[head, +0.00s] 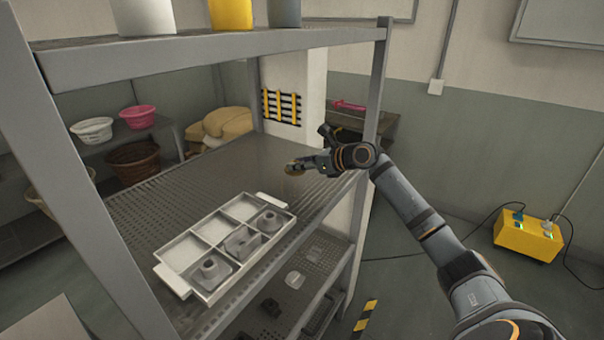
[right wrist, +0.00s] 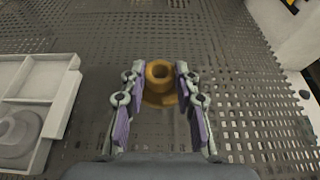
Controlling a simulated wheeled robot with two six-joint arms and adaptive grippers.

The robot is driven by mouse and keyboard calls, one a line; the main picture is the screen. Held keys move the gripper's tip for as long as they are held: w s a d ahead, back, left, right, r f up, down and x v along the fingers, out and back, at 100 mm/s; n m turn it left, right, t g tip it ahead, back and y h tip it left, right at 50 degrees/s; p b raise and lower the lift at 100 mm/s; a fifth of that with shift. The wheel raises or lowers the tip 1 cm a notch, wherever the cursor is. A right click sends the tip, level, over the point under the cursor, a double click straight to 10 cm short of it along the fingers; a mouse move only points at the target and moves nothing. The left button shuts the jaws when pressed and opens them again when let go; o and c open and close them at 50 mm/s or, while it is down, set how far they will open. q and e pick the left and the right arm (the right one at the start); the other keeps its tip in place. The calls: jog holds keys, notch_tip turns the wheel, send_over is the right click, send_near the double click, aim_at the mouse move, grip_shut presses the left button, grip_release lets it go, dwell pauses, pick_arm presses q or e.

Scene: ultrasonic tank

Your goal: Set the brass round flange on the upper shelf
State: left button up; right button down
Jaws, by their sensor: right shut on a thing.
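The brass round flange (right wrist: 160,78) is between the fingers of my right gripper (right wrist: 160,92) in the right wrist view, its hub facing the camera. In the head view the flange (head: 293,168) is a small brass shape at the fingertips of my right gripper (head: 300,165). The gripper is shut on it, over the perforated upper shelf (head: 150,215), right of the tray. I cannot tell whether the flange touches the shelf. My left gripper is not in view.
A white compartment tray (head: 178,283) with several grey flanged parts stands on the same shelf; it also shows in the right wrist view (right wrist: 62,105). Shelf posts (head: 376,90) stand near my right arm. A higher board (head: 200,52) carries containers. Bare shelf lies behind the tray.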

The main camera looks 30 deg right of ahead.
aim_at(302, 174)
jog(key=f, duration=0.1)
jog(key=f+p, duration=0.1)
jog(key=f, duration=0.1)
jog(key=shift+s+d+f, duration=0.1)
jog(key=shift+d, duration=0.25)
jog(key=shift+d+f, duration=0.1)
jog(key=shift+f, duration=0.25)
jog(key=c, duration=1)
grip_release()
jog(key=shift+f, duration=0.1)
